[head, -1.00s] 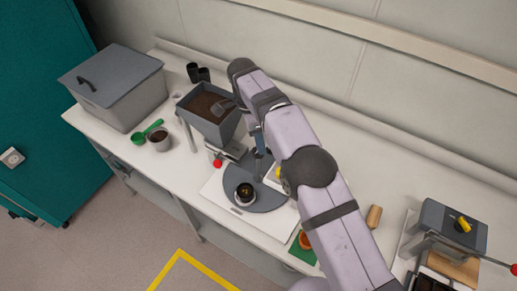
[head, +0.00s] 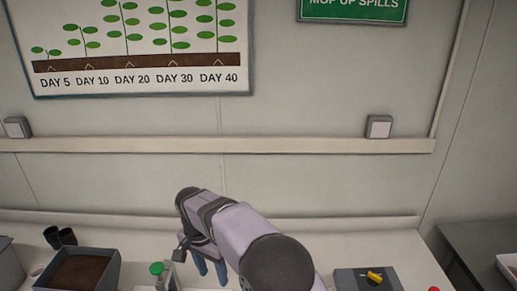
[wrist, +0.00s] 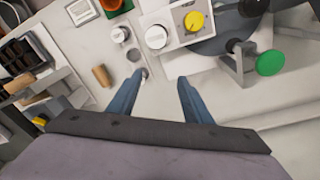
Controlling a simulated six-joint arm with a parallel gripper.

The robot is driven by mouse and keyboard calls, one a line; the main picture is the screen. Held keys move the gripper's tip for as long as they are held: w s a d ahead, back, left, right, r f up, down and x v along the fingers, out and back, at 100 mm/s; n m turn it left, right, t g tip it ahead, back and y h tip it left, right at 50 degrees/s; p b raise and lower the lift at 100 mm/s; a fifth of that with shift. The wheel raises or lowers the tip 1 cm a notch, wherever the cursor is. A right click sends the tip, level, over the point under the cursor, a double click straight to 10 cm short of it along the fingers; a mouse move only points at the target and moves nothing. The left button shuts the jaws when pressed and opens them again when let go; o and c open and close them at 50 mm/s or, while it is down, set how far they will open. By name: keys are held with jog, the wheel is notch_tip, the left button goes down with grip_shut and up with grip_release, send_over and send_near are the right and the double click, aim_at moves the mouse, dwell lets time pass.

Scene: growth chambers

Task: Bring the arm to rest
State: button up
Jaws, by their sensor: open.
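My gripper (wrist: 162,80) is open in the wrist view, with two blue fingers apart and nothing between them. It hangs over the white bench (wrist: 85,135). In the head view my gripper (head: 211,268) shows at the lower middle, partly behind my own lilac arm, to the right of the soil hopper (head: 80,270). A green knob (head: 157,268) stands just left of the fingers in that view.
In the wrist view, a white unit with a yellow knob (wrist: 194,21) and a green disc (wrist: 270,62) lie beyond the fingers. A brown cylinder (wrist: 102,76) and a black tray (wrist: 28,58) are at left. Black cups (head: 60,237) stand near the wall.

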jog(key=s+d+f+n+b, duration=0.1)
jog(key=s+d+n+b, duration=0.15)
jog(key=d, duration=0.95)
jog(key=s+d+f+n+b, duration=0.1)
jog(key=s+d+f, duration=0.2)
jog(key=s+d, duration=0.5)
jog(key=s+d+f+n+b, duration=0.2)
jog(key=s+d+f, duration=0.2)
jog(key=s+d, duration=0.3)
jog(key=s, duration=0.3)
jog(key=shift+s+d+f+y, duration=0.2)
jog(key=shift+d+f+y, duration=0.1)
jog(key=shift+d+y, duration=0.1)
